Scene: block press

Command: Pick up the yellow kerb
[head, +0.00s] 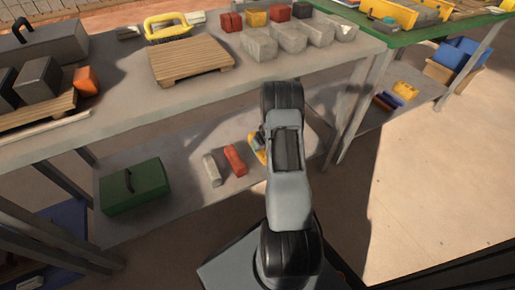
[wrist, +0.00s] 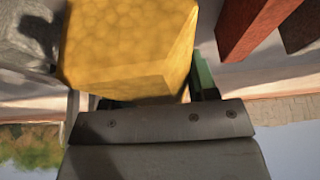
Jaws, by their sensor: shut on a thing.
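The yellow kerb (wrist: 125,45) fills the upper middle of the wrist view as a thick, mottled yellow block. My gripper (wrist: 138,94) is shut on it, with one jaw on each side. A green strip shows at the right jaw. In the head view a yellow piece of the kerb (head: 255,149) shows over the lower shelf, just left of my arm. My arm hides most of the gripper and the rest of the kerb there. I cannot tell whether the kerb touches the shelf.
A red block (head: 235,160) and a grey block (head: 211,169) lie on the lower shelf (head: 190,211) left of the kerb. A green toolbox (head: 134,187) stands farther left. The upper worktop (head: 125,108) carries a wooden pallet (head: 191,60) and several blocks.

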